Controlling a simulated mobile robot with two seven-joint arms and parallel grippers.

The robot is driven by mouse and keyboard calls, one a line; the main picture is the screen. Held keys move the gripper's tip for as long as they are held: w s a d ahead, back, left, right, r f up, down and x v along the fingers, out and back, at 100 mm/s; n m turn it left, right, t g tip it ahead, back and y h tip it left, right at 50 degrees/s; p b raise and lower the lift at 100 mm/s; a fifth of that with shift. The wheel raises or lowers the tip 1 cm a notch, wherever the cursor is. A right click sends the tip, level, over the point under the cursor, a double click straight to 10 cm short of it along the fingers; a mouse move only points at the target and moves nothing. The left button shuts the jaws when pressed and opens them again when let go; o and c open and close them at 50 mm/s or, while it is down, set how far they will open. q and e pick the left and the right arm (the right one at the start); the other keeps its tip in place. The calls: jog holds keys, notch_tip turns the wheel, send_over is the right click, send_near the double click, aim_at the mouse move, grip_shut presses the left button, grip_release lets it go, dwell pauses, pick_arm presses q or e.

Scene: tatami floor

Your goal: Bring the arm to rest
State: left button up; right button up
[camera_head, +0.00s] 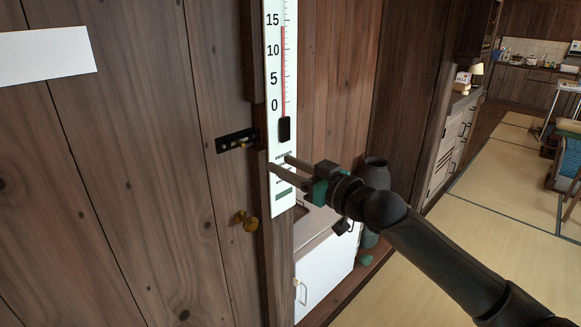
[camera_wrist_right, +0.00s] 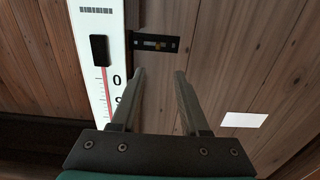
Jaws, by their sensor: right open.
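My right gripper (camera_head: 280,165) is open and empty in front of the lower part of a white thermometer board (camera_head: 283,200) on a wooden post. In the right wrist view, its two fingers (camera_wrist_right: 160,75) stand apart with nothing between them. A black slider (camera_head: 285,129) sits on the board just below the 0 mark; it also shows in the right wrist view (camera_wrist_right: 99,50). Whether the fingertips touch the board cannot be told. My left gripper is not in view.
A black latch plate (camera_head: 237,140) with a brass knob and a lower brass knob (camera_head: 246,220) are on the wooden door left of the gripper. A white cabinet (camera_head: 325,275) and a grey vase (camera_head: 376,173) stand behind my arm. Open tatami floor (camera_head: 480,230) lies right.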

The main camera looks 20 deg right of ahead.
jog(key=shift+s+d, duration=0.15)
jog(key=shift+s, duration=0.3)
